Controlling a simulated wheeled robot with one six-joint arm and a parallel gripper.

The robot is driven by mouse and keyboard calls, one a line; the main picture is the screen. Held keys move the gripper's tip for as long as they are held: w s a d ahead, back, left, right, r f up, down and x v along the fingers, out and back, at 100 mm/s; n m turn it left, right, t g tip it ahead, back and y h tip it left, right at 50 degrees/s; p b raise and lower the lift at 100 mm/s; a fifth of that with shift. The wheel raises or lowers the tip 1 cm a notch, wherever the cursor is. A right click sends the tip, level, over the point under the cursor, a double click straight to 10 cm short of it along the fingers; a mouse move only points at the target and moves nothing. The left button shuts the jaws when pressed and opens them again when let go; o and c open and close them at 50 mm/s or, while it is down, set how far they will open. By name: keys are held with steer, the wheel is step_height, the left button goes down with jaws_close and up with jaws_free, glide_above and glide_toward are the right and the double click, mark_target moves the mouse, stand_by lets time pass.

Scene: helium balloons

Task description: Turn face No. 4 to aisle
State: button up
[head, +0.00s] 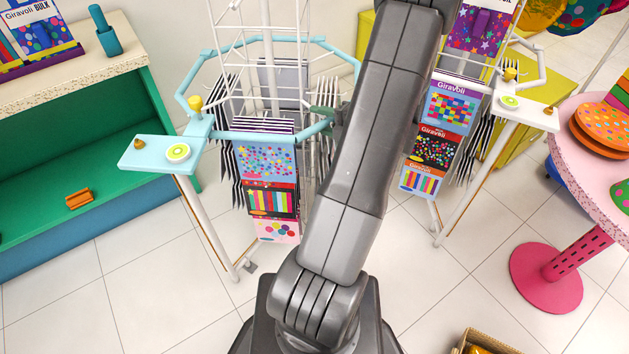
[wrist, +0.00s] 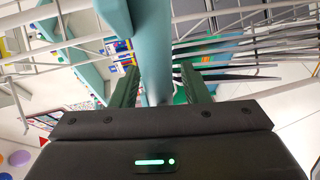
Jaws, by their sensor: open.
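A light blue display rack with an octagonal ring (head: 310,134) and a white wire frame stands in front of me. Hanging packs (head: 266,165) fill its near face, and more packs hang on its sides. No face number is readable, so I cannot tell which face is No. 4. My gripper (wrist: 162,80) is open, with its green fingers on either side of a light blue bar (wrist: 150,45) in the wrist view. Contact cannot be told. In the head view my arm hides most of the gripper and the rack's right side.
A second rack with packs (head: 450,105) stands to the right, with a white ledge (head: 528,112). A green shelf unit (head: 70,130) is at left, and a pink round table (head: 590,170) at right. An open box (head: 480,342) is on the floor. Tiles at front left are clear.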

mark_target(290, 129)
jaws_close()
steer(key=s+a+t, duration=0.1)
steer(key=s+a+m+t+h, duration=0.1)
steer(key=a, duration=0.1)
steer(key=a+m+h, duration=0.1)
steer(key=shift+s+a+t+b, duration=0.2)
steer(key=shift+s+t+b, duration=0.2)
steer(key=shift+a, duration=0.1)
steer(key=a+m+h+b, duration=0.1)
steer(key=s+a+m+t+b, duration=0.1)
steer(key=a, duration=0.1)
steer(key=shift+s+a+t+h, duration=0.2)
steer(key=shift+t+h, duration=0.1)
steer(key=shift+h, duration=0.1)
steer(key=shift+w+d+r, duration=0.1)
steer(key=shift+w+r, duration=0.05)
jaws_free()
